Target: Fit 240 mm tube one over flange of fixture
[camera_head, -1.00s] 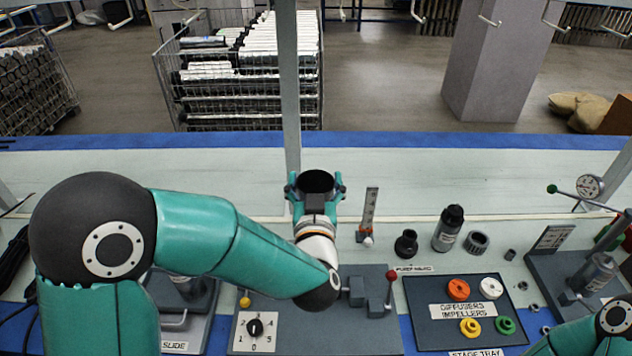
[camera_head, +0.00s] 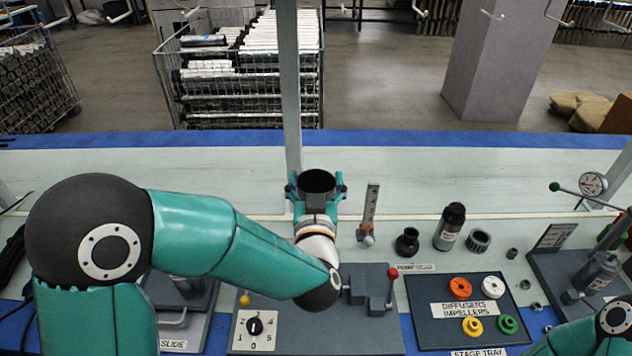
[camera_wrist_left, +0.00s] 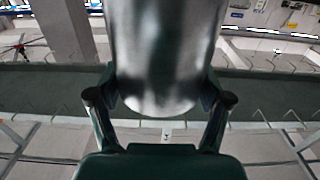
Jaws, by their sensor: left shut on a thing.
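My left gripper (camera_head: 317,188) stands over the middle of the bench with a finger on each side of a tube (camera_head: 317,180). I see the tube's dark round open end from above. In the left wrist view the tube (camera_wrist_left: 165,50) is a shiny grey metal cylinder between the two fingers. A grey fixture plate (camera_head: 375,338) with a red-knobbed lever lies below my left forearm, which hides part of it. I cannot make out a flange. My right arm shows only at the lower right corner, without its gripper.
A stage tray (camera_head: 440,335) holds coloured parts. A grey post (camera_head: 289,90) rises behind the gripper. The pale bench behind is clear.

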